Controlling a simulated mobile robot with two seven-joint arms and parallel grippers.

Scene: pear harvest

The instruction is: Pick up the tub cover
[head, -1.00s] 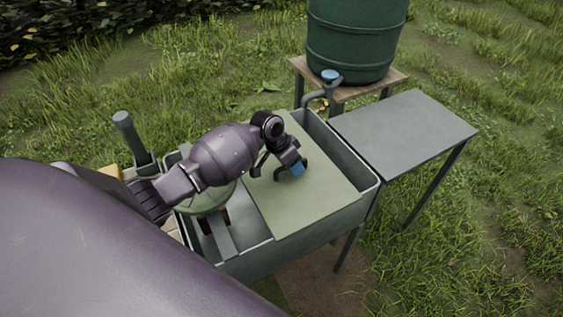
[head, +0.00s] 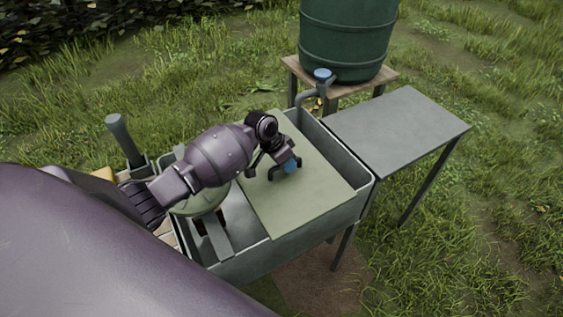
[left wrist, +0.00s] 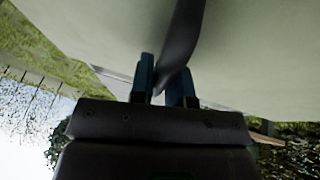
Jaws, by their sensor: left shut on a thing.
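The tub cover (head: 305,203) is a flat pale green panel lying over the middle of the grey metal tub (head: 361,200). A dark arched handle (head: 271,173) stands on it. My left gripper (head: 290,166), with blue fingertips, reaches down to the handle and is shut on it. In the left wrist view the dark handle (left wrist: 181,45) passes between the two blue fingers (left wrist: 164,80), with the pale cover (left wrist: 255,45) behind. The cover appears to rest on the tub's rim; whether it is slightly raised I cannot tell. My right gripper is not in view.
A grey side table (head: 398,131) stands to the right of the tub, its top bare. A green barrel (head: 347,40) on a wooden stand (head: 386,79) and a blue-topped tap (head: 323,75) are behind. A round green thing (head: 200,203) sits at the tub's left end.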

